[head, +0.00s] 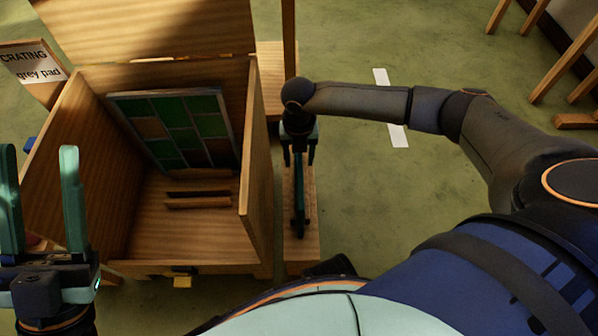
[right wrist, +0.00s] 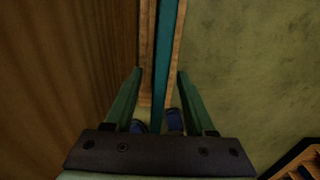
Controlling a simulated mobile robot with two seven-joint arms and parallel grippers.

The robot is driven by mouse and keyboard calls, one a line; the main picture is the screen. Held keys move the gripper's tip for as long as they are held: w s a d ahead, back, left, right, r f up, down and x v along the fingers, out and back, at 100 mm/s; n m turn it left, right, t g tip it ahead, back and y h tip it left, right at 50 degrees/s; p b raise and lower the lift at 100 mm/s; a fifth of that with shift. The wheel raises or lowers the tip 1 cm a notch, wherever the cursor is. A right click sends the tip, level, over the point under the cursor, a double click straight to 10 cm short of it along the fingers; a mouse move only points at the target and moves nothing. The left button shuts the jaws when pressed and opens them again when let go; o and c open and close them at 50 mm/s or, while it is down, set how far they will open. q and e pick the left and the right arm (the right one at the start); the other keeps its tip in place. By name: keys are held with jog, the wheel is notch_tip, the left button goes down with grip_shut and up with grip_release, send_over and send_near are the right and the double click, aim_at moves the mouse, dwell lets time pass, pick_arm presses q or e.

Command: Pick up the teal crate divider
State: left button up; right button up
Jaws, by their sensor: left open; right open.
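The teal crate divider (head: 300,205) is a thin upright board seen almost edge-on, standing on a narrow wooden stand (head: 312,240) just right of the wooden crate. In the right wrist view the divider (right wrist: 166,50) is a teal strip running between my fingers. My right gripper (head: 299,160) is open above the divider's far part, one finger on each side; gaps show between fingers and divider in the right wrist view (right wrist: 159,72). My left gripper (head: 38,155) is open and empty, at the lower left in front of the crate.
The open wooden crate (head: 258,190) holds a leaded panel (head: 180,120) of green and brown panes, leaning at the back. Two wooden strips (head: 198,202) lie on its floor. A sign (head: 35,65) reads "CRATING grey pad".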

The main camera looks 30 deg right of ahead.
grip_shut()
dwell(0.4)
jog(key=shift+r, duration=0.1)
dwell(0.9)
